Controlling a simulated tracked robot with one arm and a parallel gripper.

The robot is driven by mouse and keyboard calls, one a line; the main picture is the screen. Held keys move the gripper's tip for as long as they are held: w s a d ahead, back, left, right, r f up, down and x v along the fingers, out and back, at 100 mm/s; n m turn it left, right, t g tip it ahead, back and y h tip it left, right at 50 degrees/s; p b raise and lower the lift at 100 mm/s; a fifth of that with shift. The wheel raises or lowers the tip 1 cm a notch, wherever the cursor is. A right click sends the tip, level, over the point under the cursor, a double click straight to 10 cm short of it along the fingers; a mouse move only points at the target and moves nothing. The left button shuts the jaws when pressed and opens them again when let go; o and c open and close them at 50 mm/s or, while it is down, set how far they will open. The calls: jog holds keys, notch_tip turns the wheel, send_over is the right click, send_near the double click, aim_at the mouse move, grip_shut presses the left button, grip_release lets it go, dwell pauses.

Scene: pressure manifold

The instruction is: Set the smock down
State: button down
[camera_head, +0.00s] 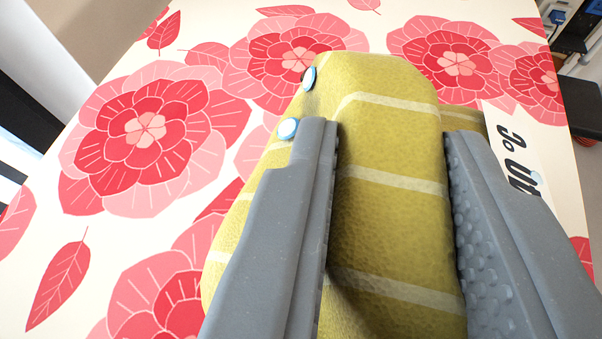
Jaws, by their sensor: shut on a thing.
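The smock (385,145) is a folded yellow-green cloth bundle with pale stripes and two blue-rimmed white buttons on its upper left side. My gripper (388,135) is shut on it, with one grey finger on the left and one on the right. The smock is over a table (100,240) covered in a red and pink flower print on cream. I cannot tell whether its underside touches the table. The fingers hide parts of its sides, and its near end runs out of the picture.
A white label with black lettering (518,165) lies on the table at the right, partly behind the right finger. The table's left side and far middle are clear. The table's right edge shows, with a dark object (580,105) beyond it.

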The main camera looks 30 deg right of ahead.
aim_at(352, 328)
jog(key=shift+w, duration=0.35)
notch_tip(352, 328, down, 4)
jog(key=shift+s+r+b, duration=0.1)
jog(key=shift+r+b, duration=0.05)
jog(key=shift+b, duration=0.45)
jog(key=c, duration=1.2)
grip_release()
jog(key=shift+o, duration=0.2)
jog(key=shift+a+r, duration=0.1)
jog(key=shift+a, duration=0.05)
jog(key=p+v, duration=0.2)
jog(key=v, duration=1)
